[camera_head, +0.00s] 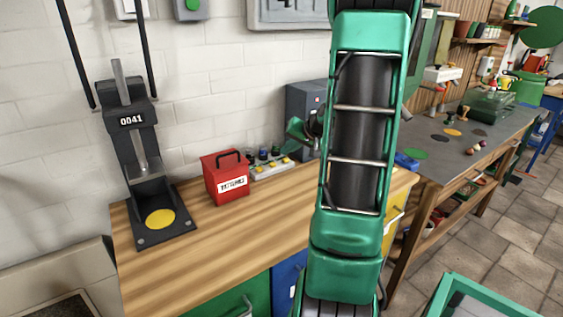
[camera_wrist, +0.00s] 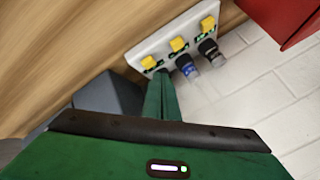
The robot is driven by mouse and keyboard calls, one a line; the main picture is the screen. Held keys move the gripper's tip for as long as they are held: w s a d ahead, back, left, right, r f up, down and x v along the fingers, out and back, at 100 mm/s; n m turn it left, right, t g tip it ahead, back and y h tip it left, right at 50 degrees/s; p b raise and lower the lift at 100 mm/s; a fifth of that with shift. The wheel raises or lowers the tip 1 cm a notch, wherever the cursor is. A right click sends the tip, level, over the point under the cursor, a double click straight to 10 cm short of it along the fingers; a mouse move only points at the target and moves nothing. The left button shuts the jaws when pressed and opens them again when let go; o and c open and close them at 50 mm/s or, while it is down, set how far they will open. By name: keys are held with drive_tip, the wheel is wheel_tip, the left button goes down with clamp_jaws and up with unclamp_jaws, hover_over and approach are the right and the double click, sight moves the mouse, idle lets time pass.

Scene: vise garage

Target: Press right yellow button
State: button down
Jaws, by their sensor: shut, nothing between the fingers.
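A pale panel (camera_head: 272,171) with a row of three yellow buttons lies on the wooden bench by the wall. In the wrist view, the right yellow button (camera_wrist: 149,62) is the lowest one in the row, farthest from the red box. The middle yellow button (camera_wrist: 178,44) and left yellow button (camera_wrist: 208,24) are farther up. My gripper (camera_wrist: 160,78) is shut and empty, its tip close to the right button. I cannot tell whether it touches the button. In the head view, part of my green gripper (camera_head: 299,133) shows at the panel's right end, partly behind my arm.
A red box (camera_head: 225,177) stands just left of the panel. A grey box (camera_head: 302,105) stands close to my gripper. A black press (camera_head: 140,150) stands at the left. The bench front (camera_head: 200,270) is clear.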

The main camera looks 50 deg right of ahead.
drive_tip(key=shift+f, duration=0.1)
idle(0.3)
drive_tip(key=shift+s+f, duration=0.15)
drive_tip(key=shift+f, duration=0.15)
drive_tip(key=shift+f, duration=0.45)
idle(0.8)
drive_tip(key=shift+r, duration=0.9)
wheel_tip(320, 180, up, 5)
idle(0.7)
idle(0.8)
